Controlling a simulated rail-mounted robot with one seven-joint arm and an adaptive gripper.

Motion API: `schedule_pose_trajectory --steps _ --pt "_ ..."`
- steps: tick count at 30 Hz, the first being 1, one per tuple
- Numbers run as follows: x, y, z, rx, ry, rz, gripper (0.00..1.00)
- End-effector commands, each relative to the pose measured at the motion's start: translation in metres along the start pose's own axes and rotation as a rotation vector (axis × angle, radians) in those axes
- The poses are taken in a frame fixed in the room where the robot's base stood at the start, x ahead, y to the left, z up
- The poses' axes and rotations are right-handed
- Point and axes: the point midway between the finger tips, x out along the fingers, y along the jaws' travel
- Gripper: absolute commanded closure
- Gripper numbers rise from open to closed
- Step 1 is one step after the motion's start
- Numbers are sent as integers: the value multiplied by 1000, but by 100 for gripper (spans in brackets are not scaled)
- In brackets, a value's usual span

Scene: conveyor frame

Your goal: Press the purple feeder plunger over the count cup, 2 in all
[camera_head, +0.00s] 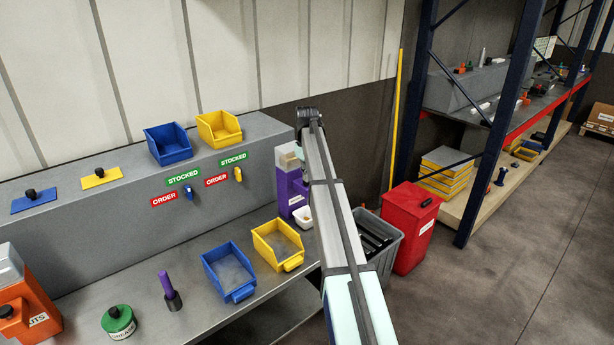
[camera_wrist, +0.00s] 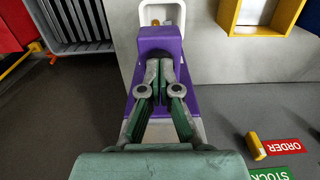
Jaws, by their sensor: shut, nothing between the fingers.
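The purple feeder (camera_head: 291,190) stands at the right end of the bench, with a pale top and a small label on its front, partly behind my arm. It also shows in the wrist view (camera_wrist: 160,38) as a purple block just beyond my fingertips. My gripper (camera_wrist: 160,65) is shut and empty, pointing at this block from above; I cannot tell whether it touches. The white count cup (camera_head: 303,216) sits in front of the feeder. Its white rim (camera_wrist: 143,12) shows beyond the block in the wrist view, with something small and orange-brown inside, too small to count.
A blue bin (camera_head: 213,260) and a yellow bin (camera_head: 266,238) stand on the bench left of the cup. The grey ledge behind carries more bins and ORDER/STOCKED signs. A grey crate (camera_head: 388,226) and a red bin (camera_head: 412,230) stand to the right.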

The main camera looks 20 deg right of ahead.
Motion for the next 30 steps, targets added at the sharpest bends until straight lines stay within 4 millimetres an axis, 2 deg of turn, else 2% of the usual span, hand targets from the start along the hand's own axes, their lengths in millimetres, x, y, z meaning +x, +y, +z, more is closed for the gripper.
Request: schedule_pose_trajectory --steps 18,30 --pt "-55 0 0 0 0 0 100" --pt "-59 0 0 0 0 0 100"
